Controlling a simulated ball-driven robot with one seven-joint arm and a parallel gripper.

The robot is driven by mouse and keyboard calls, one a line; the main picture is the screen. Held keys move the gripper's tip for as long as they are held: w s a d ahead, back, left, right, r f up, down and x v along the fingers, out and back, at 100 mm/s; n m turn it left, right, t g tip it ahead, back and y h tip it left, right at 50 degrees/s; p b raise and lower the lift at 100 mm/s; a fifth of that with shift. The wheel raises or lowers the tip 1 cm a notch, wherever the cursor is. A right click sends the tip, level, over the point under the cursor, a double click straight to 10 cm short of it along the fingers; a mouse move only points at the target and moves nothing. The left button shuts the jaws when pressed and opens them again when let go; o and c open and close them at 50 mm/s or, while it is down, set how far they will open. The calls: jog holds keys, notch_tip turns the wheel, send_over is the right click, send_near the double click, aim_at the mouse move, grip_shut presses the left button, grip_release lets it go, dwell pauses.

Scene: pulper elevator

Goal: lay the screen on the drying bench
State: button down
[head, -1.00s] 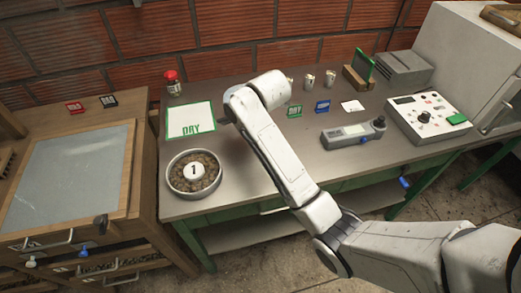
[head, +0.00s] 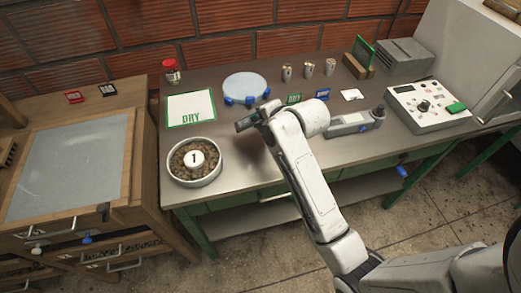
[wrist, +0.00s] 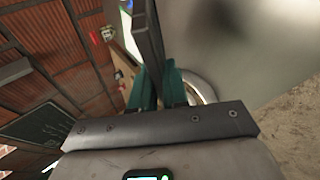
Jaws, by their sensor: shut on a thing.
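My gripper (head: 262,115) is over the metal table, right of the bowl. In the wrist view its teal fingers (wrist: 157,72) are shut on a dark, narrow bar-like thing (wrist: 147,42). Its dark end also shows beside the gripper in the head view (head: 245,123); I cannot tell if this is the screen or part of it. A wooden bench (head: 118,198) stands at the left, with a flat pale grey panel (head: 68,165) in its top. No other clear screen shows.
The metal table (head: 225,145) holds a white bowl of brown beans (head: 181,176) marked 1, a green-edged DRY mat (head: 188,103), a red-capped jar (head: 171,74) and a pale disc with blue knobs (head: 245,85). Metal cups, a handheld meter (head: 350,123) and a control box (head: 428,108) stand farther right.

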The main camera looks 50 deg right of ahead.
notch_tip(320, 180, down, 6)
jog(key=b, duration=0.4)
jog(key=shift+f, duration=0.15)
jog(key=c, duration=1.3)
grip_release()
jog(key=p+v, duration=0.6)
jog(key=v, duration=0.2)
